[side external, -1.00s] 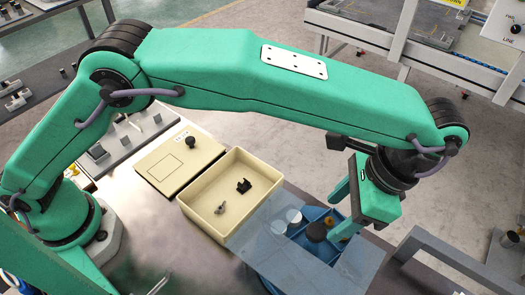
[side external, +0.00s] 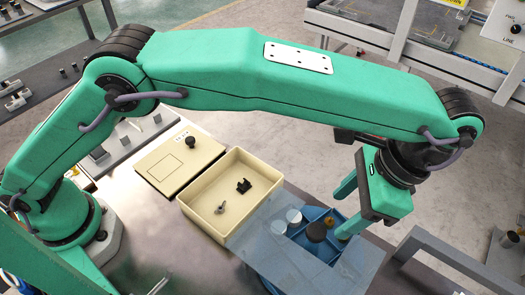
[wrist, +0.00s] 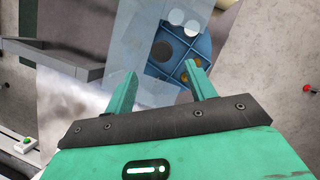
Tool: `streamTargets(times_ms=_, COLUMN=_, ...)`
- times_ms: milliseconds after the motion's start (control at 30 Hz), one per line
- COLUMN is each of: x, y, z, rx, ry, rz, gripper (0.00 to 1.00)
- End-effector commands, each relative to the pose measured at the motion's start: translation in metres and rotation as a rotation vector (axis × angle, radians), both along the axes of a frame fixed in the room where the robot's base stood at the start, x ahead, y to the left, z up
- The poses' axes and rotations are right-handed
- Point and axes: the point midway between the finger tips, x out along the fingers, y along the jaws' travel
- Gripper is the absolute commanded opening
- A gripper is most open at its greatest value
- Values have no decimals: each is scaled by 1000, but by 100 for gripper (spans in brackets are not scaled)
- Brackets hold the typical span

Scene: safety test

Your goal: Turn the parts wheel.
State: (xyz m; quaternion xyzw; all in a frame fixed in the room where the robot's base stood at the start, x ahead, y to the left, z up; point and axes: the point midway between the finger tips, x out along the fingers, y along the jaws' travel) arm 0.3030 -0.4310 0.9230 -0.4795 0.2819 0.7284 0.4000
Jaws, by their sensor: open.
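The parts wheel (side external: 328,254) is blue, with dividing walls and a dark round hub (side external: 316,232). It sits within a blue-grey cover (side external: 280,258) that hides part of it. Two white discs (side external: 294,216) and a small brass-coloured part (side external: 329,221) lie in its compartments. In the wrist view the wheel (wrist: 170,68) shows between and beyond the fingertips. My gripper (side external: 343,213) is open and empty, at the wheel's right side. One finger is at the far edge and the other over the near right part. I cannot tell whether either finger touches the wheel.
A cream tray (side external: 196,207) with a dark part (side external: 243,186) and a small grey part (side external: 221,208) stands left of the wheel. Behind it is a cream panel (side external: 165,167) with a black knob (side external: 190,141). A grey rail (side external: 440,254) lies to the right.

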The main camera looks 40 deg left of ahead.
Motion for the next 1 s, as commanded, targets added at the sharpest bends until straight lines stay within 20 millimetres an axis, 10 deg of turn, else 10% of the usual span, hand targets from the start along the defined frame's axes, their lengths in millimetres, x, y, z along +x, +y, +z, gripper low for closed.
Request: streamTargets(times_ms=1000, x=-15, y=25, z=-69, rx=-2, ry=1, rz=1, gripper=55)
